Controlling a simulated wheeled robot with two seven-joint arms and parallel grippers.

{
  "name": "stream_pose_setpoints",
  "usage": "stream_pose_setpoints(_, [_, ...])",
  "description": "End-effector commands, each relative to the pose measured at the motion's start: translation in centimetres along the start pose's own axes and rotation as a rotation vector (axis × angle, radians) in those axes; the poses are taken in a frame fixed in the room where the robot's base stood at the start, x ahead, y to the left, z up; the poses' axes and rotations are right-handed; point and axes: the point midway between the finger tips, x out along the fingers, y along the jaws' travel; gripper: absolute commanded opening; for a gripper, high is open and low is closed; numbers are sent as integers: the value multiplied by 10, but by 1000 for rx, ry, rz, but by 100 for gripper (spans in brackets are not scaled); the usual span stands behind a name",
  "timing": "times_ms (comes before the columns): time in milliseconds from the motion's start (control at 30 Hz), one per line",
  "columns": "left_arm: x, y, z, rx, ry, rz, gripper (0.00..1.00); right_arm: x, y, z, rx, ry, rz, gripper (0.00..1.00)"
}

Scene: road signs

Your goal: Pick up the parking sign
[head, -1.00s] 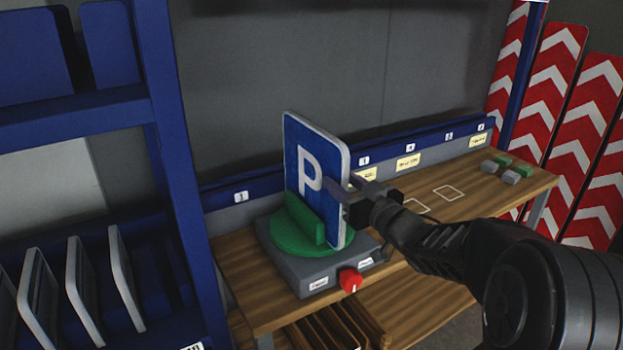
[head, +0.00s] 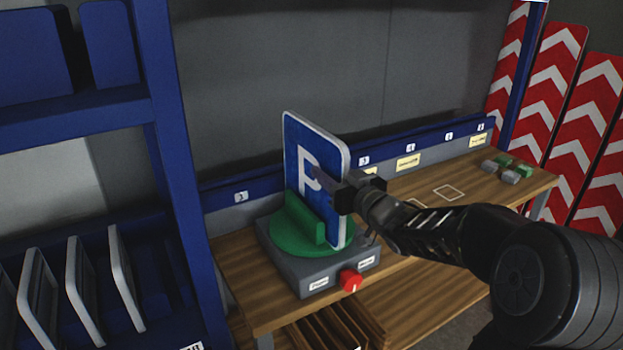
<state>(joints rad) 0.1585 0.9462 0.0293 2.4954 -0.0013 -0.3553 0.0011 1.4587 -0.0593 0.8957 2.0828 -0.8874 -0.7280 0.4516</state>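The blue parking sign (head: 303,143) with a white P and pale border stands upright in the green holder (head: 297,222). The holder is on a green disc on a grey base (head: 290,278) at the near left of the workbench. My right gripper (head: 328,183) is at the sign's right edge. One finger lies across the front of the sign, over part of the P. The other finger is hidden, so I cannot tell whether they press on the sign. My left gripper is not in view.
A red knob (head: 350,280) is on the base's front. A blue rack (head: 175,150) with grey-edged panels stands at left. Small grey and green blocks (head: 510,172) lie at the bench's far right. Red-and-white chevron boards (head: 575,130) stand beyond. The bench's middle is mostly clear.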

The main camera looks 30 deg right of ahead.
Motion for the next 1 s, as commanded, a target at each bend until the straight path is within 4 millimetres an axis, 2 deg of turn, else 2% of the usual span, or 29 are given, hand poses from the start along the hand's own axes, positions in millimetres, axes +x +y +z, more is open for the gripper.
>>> stream_pose_setpoints(67, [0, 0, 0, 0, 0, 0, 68, 0, 0, 0, 0, 0, 0, 40])
stream_pose_setpoints(533, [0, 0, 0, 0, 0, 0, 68, 0, 0, 0, 0, 0, 0, 1])
stream_pose_setpoints(1000, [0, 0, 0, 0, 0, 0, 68, 0, 0, 0, 0, 0, 0, 0])
